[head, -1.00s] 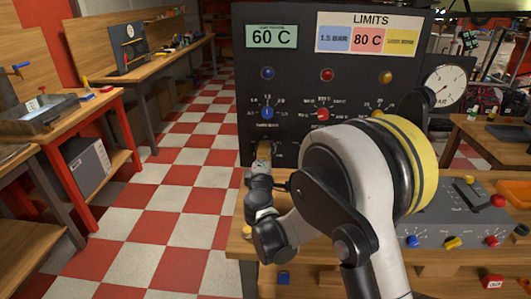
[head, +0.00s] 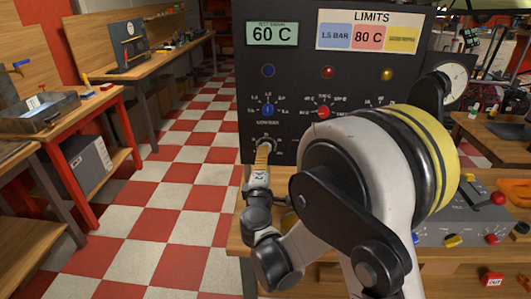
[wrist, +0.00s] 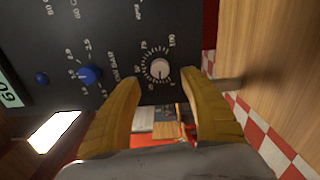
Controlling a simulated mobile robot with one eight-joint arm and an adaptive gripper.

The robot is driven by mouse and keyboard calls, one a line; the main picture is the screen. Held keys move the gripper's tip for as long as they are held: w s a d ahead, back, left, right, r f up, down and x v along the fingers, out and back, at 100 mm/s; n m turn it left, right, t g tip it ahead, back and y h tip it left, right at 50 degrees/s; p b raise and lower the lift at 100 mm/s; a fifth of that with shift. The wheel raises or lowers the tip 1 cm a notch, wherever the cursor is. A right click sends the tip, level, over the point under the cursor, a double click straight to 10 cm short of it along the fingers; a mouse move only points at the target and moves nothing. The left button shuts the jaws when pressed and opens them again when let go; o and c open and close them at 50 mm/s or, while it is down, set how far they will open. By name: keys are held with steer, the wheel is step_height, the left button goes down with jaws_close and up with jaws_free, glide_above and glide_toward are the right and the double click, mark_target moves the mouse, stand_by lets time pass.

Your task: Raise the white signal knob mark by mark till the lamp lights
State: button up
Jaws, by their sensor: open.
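The white signal knob (wrist: 160,68) sits on the dark panel, ringed by a scale of marks with numbers too small to read surely. In the wrist view it lies ahead of and between the yellow fingertips. My gripper (wrist: 162,84) is open, with a finger on either side of the knob's line and nothing held. The head view shows my gripper (head: 263,153) at the panel's lower left, largely covering the knob. The blue lamp (head: 267,71), red lamp (head: 327,72) and amber lamp (head: 386,74) sit in a row above; none looks clearly lit.
A blue selector knob (head: 267,110) and a red one (head: 323,112) are close above the gripper. A green sign (head: 272,33) reads 60 C; a LIMITS card (head: 368,31) shows 80 C. A grey control box (head: 462,222) stands right on the bench. My arm hides the panel's lower right.

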steer(key=s, duration=0.5)
steer(key=shift+s+a, duration=0.1)
steer(key=shift+s, duration=0.15)
steer(key=s+d+r+m+g+h, duration=0.25)
steer(key=s+d+m, duration=0.2)
steer(key=d, duration=0.55)
steer(key=s+d+r+m+g+h, duration=0.1)
steer(key=s+d+m+g, duration=0.25)
steer(key=d+m, duration=0.45)
steer(key=s+d+f+m+g+y, duration=0.1)
steer(key=s+d+m+g+y, duration=0.1)
steer(key=s, duration=0.7)
steer(key=s+d+f+m+g+y, duration=0.2)
steer(key=s+m+g, duration=0.1)
steer(key=s, duration=0.7)
steer(key=shift+s+m, duration=0.15)
steer(key=shift+m, duration=0.4)
